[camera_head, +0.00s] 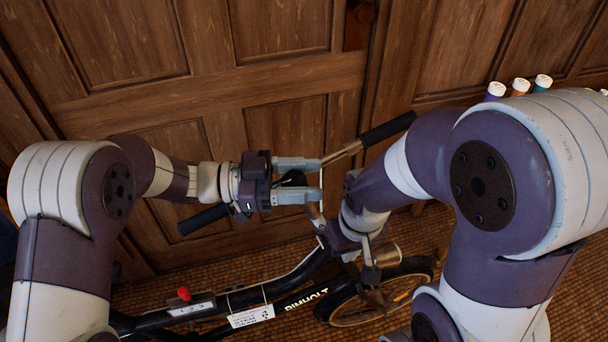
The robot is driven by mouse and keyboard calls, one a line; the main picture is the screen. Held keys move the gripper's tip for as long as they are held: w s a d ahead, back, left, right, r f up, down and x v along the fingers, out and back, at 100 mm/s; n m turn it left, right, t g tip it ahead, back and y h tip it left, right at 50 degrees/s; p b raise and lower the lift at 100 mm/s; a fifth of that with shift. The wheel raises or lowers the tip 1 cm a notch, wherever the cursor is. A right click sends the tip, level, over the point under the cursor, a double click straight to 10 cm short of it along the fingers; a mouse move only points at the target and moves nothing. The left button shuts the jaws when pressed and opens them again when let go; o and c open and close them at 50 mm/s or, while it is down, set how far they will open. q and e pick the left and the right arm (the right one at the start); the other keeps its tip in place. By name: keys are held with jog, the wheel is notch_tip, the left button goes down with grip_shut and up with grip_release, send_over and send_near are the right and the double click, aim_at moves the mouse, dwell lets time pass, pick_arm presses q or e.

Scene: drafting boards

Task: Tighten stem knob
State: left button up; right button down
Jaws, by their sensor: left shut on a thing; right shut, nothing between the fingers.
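A bicycle with a black frame (300,272) stands in front of the door. Its handlebar (342,154) runs slantwise, with a black grip (388,128) at the right and another grip (205,218) at the left. My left gripper (304,180) is shut on the middle of the handlebar, near the dark stem. My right gripper (369,263) points down, shut and empty, beside the front of the frame above the front wheel (350,314). I cannot pick out the stem knob for certain. A small red knob (183,293) sits on the frame beside a numbered label (191,308).
A brown panelled wooden door (205,90) stands close behind the handlebar. Several small white-capped bottles (543,82) stand at the upper right. A white tag (251,317) hangs on the frame. Woven brown flooring (460,270) lies below.

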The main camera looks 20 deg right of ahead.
pick_arm(q)
jog(key=o, duration=1)
jog(key=shift+r, duration=0.1)
jog(key=shift+c, duration=0.2)
jog(key=v, duration=1.2)
jog(key=shift+w+a, duration=0.2)
jog(key=shift+a, duration=0.15)
